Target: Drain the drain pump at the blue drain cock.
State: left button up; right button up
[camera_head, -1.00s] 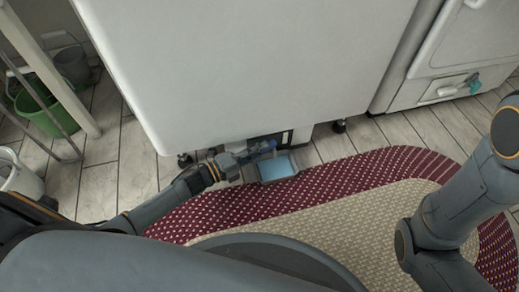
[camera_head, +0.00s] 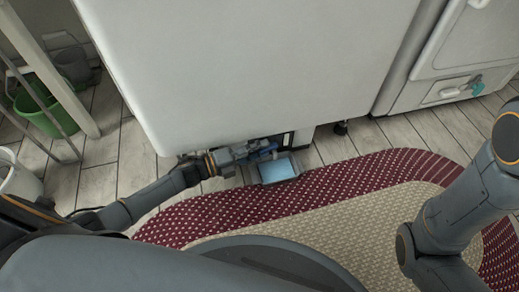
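The white machine (camera_head: 250,70) stands in the middle, with a dark opening at the bottom of its front. Something small and blue (camera_head: 268,149), perhaps the blue drain cock, shows at this opening. My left gripper (camera_head: 262,152) is at the opening, beside or on the blue part. Its fingers are too small and overlapped to tell whether they are open or shut. A shallow tray with a light blue inside (camera_head: 279,170) lies on the floor just below the gripper. The drain pump is not clearly visible. My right gripper is out of view; only its arm shows at the right.
A red and beige rug (camera_head: 330,210) covers the floor in front of the machine. A second white appliance (camera_head: 445,75) with a small open flap (camera_head: 460,88) stands at the right. A green bucket (camera_head: 45,108) and a white bucket (camera_head: 18,180) are at the left.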

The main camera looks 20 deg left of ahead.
pick_arm(q)
jog(key=v, duration=0.7)
jog(key=shift+s+a, duration=0.15)
jog(key=shift+a, duration=0.05)
